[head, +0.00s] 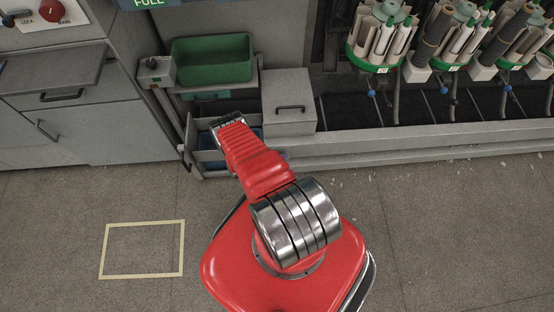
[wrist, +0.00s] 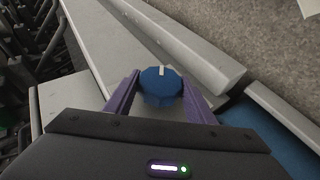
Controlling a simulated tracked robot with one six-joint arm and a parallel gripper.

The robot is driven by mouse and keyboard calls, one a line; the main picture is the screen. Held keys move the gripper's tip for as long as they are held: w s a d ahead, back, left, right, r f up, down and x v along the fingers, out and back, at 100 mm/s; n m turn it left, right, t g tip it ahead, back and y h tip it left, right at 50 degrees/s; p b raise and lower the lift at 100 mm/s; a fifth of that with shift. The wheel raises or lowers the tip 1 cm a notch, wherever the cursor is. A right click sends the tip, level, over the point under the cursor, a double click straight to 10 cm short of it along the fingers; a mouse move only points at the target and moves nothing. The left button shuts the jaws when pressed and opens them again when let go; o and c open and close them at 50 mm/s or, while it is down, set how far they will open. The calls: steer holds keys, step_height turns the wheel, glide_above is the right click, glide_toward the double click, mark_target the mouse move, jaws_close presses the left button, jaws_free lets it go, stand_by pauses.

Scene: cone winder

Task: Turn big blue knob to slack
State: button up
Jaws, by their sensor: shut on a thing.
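The big blue knob (wrist: 160,90) shows in the wrist view between the two purple fingers of my gripper (wrist: 160,80). The fingers are shut on it, one on each side. A white mark on the knob points toward the top of the wrist view. Slack and other markings around the knob cannot be made out. In the head view my red arm reaches toward the low grey machine parts, and the knob cannot be clearly picked out there.
A green bin (head: 211,60) stands on a shelf at the back. A grey box with a handle (head: 289,103) is right of my arm. Stands of grey and white tubes (head: 380,40) are at the back right. A yellow floor square (head: 143,250) lies at the front left on open floor.

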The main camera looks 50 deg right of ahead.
steer(key=shift+a, duration=0.1)
steer(key=o, duration=1)
steer(key=shift+w, duration=0.1)
steer(key=v, duration=1.3)
steer(key=shift+a+r, duration=0.15)
steer(key=shift+a, duration=0.15)
